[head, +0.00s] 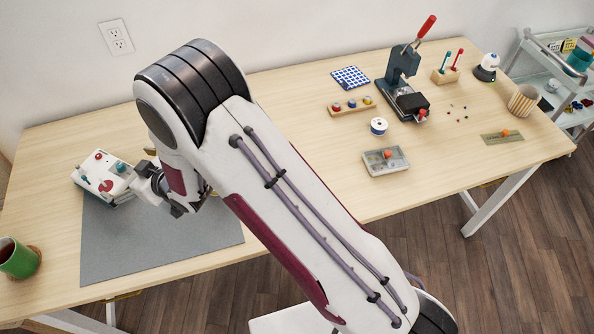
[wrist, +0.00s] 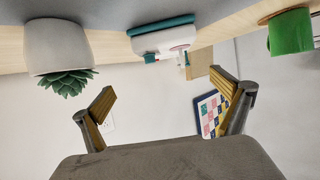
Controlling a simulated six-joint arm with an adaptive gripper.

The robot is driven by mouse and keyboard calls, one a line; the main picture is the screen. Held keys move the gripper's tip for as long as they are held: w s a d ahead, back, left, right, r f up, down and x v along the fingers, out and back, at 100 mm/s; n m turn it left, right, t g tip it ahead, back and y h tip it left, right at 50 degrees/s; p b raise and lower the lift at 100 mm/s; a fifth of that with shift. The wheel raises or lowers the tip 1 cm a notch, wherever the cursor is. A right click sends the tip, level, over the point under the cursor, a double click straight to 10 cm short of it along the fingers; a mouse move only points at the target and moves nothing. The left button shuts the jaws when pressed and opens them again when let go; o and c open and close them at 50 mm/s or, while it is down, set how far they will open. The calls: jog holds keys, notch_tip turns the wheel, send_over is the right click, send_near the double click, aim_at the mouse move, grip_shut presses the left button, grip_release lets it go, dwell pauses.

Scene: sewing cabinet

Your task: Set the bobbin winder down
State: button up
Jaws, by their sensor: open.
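The bobbin winder (head: 100,178), a small white machine with a red disc and teal and red knobs, stands at the left of the table, over the upper left corner of the grey mat (head: 130,240). In the wrist view it appears upside down as a white body (wrist: 165,42) with a teal base, beyond my fingers. My gripper (head: 148,184) is beside its right side in the head view. In the wrist view my gripper (wrist: 165,84) has its fingers spread wide with nothing between them. My arm hides part of the mat and the table behind it.
A green mug (head: 20,259) stands at the front left. A plant pot (wrist: 57,45) and a patchwork picture (wrist: 211,112) show in the wrist view. A press (head: 402,82), a compartment box (head: 385,160) and a spool (head: 379,126) are at the right. The mat's front is clear.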

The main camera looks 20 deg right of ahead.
jog(key=s+d+r+m+h, duration=0.2)
jog(key=d+r+h, duration=0.1)
jog(key=d+r, duration=0.85)
jog(key=s+d+r+m+h, duration=0.35)
jog(key=d+r, duration=0.55)
jog(key=d, duration=0.6)
jog(key=s+d+r+m+g+h, duration=0.1)
jog(key=s+d, duration=0.3)
jog(key=s, duration=0.5)
jog(key=s+d+r+m+g, duration=0.1)
jog(key=s+d, duration=0.4)
jog(key=s, duration=0.4)
jog(key=s+d+r+m+g+h, duration=0.1)
jog(key=s+d, duration=0.4)
jog(key=s, duration=0.4)
jog(key=shift+s+d+r+g+h, duration=0.2)
jog(key=shift+d+r+g+h, duration=0.05)
jog(key=shift+g+h, duration=0.15)
